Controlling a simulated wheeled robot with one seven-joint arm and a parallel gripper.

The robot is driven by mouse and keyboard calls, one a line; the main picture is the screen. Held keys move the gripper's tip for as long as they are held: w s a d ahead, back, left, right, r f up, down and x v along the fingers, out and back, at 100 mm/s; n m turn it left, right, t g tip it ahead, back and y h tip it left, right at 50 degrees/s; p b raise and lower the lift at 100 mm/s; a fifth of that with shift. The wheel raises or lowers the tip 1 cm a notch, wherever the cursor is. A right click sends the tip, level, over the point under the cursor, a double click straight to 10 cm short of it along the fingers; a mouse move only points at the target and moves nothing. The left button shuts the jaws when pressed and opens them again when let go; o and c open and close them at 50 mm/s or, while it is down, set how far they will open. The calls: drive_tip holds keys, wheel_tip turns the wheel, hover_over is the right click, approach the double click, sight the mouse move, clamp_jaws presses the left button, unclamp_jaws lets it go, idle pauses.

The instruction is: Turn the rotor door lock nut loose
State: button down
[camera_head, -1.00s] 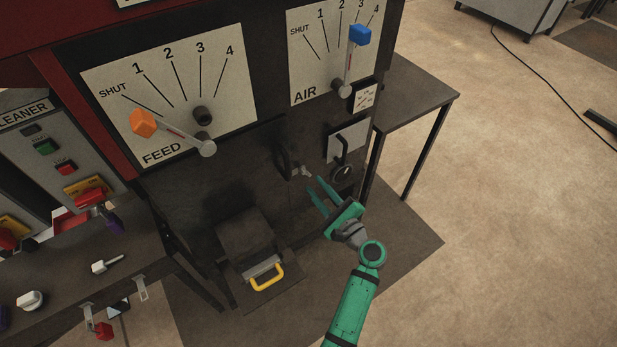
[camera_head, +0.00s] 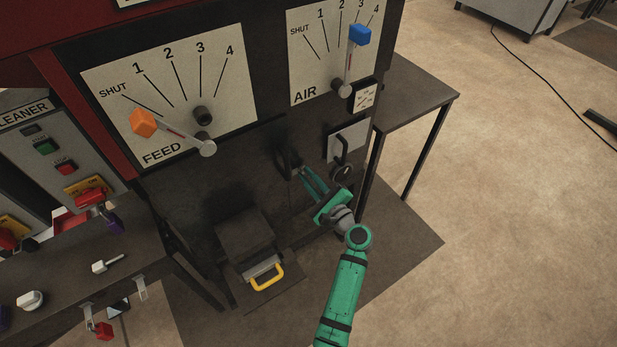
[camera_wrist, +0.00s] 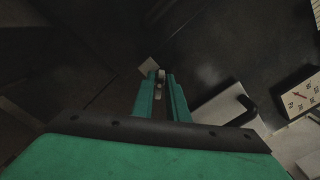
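The rotor door lock nut (camera_wrist: 161,76) shows in the wrist view as a small pale metal piece between my fingertips. In the head view it sits low on the dark machine front, beside a dark handle (camera_head: 284,163), and my fingertips mostly hide it. My green gripper (camera_head: 304,171) reaches it from the lower right. In the wrist view my two fingers (camera_wrist: 161,84) lie on either side of the nut with a narrow gap. I cannot tell whether they press on it.
A plate with a black handle (camera_head: 343,146) is close right of my gripper. Below left is a box with a yellow handle (camera_head: 267,277). The FEED lever (camera_head: 143,123) and AIR lever (camera_head: 360,36) are above.

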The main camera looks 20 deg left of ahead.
drive_tip(key=shift+n, duration=0.4)
drive_tip(key=shift+f+n, duration=0.2)
drive_tip(key=shift+n, duration=3)
drive_tip(key=shift+f+n, duration=0.15)
drive_tip(key=shift+n, duration=3.05)
drive_tip(key=shift+f+n, duration=0.2)
drive_tip(key=shift+n, duration=3)
drive_tip(key=c, duration=1.9)
unclamp_jaws()
drive_tip(key=shift+o, duration=0.2)
